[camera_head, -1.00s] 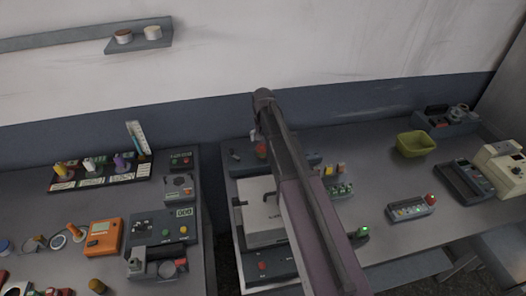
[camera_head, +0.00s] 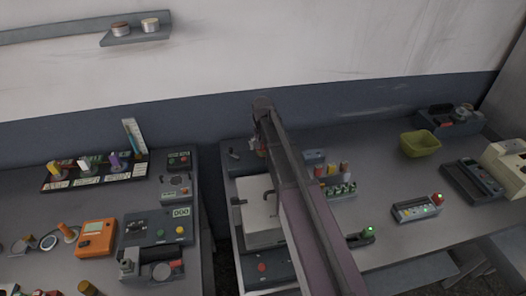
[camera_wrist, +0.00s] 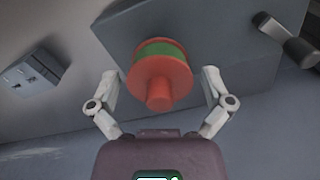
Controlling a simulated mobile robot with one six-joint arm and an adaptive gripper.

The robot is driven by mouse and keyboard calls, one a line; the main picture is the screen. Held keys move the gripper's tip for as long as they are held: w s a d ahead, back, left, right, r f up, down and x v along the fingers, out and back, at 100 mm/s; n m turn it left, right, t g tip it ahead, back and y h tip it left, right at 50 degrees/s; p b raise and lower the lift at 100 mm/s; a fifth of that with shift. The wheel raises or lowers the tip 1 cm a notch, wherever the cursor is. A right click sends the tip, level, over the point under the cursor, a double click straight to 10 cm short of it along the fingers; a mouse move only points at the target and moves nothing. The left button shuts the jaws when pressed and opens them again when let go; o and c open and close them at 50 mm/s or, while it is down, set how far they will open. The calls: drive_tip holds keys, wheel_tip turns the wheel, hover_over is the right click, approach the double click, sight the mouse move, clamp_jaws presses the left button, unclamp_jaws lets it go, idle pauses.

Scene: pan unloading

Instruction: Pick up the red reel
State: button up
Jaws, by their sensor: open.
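The red reel (camera_wrist: 160,78) shows in the wrist view, with a green band around its middle and a red stub at its near end. My gripper (camera_wrist: 159,75) is open, with one finger to the left and one to the right of the reel. A gap shows between each finger and the reel, so I see no grip. In the head view my arm hides most of the reel and the gripper.
A grey box (camera_head: 260,212) stands left of my arm. Coloured pegs in a block (camera_head: 338,188) stand close on its right.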

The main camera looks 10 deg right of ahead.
idle(0.4)
drive_tip(key=c, duration=1)
drive_tip(key=shift+r, duration=0.2)
drive_tip(key=shift+c, duration=0.2)
wheel_tip(320, 180, up, 10)
drive_tip(key=p, duration=1)
drive_tip(key=shift+f, duration=0.15)
